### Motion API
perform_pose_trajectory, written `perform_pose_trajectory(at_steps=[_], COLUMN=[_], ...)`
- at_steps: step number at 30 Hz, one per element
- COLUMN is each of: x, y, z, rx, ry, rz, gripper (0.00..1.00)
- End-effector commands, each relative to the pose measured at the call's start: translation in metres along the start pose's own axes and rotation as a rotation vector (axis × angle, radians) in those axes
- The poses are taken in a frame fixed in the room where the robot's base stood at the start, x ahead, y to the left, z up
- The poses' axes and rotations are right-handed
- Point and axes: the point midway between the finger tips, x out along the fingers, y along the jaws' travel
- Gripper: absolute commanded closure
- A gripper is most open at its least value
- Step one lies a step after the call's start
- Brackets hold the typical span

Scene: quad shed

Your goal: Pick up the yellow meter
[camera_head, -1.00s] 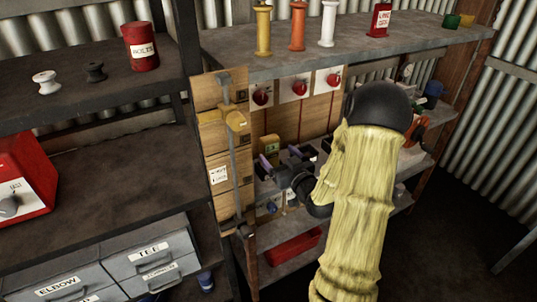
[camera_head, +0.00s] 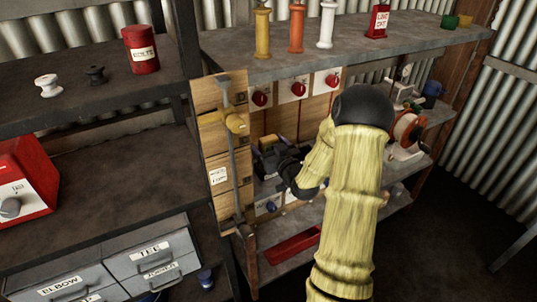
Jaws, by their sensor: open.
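The yellow meter (camera_head: 268,142) stands on the middle shelf, against the wooden back panel; only its upper part shows. My gripper (camera_head: 266,160) is open, with its dark fingers at the meter's front and sides. My gripper hides the meter's lower part, and I cannot tell whether the fingers touch it. My arm in its yellow sleeve comes up from the bottom of the view and covers part of the shelf.
A wooden post with a grey bar and yellow valve (camera_head: 236,122) stands just left of the meter. Red knobs (camera_head: 260,99) line the panel above. An orange reel (camera_head: 407,128) sits to the right. A red tray (camera_head: 292,245) lies on the shelf below.

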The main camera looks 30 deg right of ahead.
Motion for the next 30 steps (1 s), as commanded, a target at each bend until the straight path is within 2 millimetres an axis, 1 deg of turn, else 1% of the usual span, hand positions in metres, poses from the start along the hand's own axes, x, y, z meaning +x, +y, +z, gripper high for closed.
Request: perform_pose_trajectory(at_steps=[13, 14, 15, 17, 21, 23, 30], x=[-0.0009, -0.0010, -0.0010, -0.0011, -0.0011, -0.0010, -0.0011], y=[0.0014, 0.0015, 0.0016, 0.0017, 0.0019, 0.0019, 0.0023], z=[0.0000, 0.0000, 0.0000, 0.0000, 0.0000, -0.0005, -0.0028], rx=[0.000, 0.000, 0.000, 0.000, 0.000, -0.001, -0.001], ry=[0.000, 0.000, 0.000, 0.000, 0.000, 0.002, 0.002], rz=[0.002, 0.003, 0.003, 0.003, 0.003, 0.003, 0.004], gripper=[0.18, 0.22, 0.30, 0.42, 0.69, 0.76, 0.76])
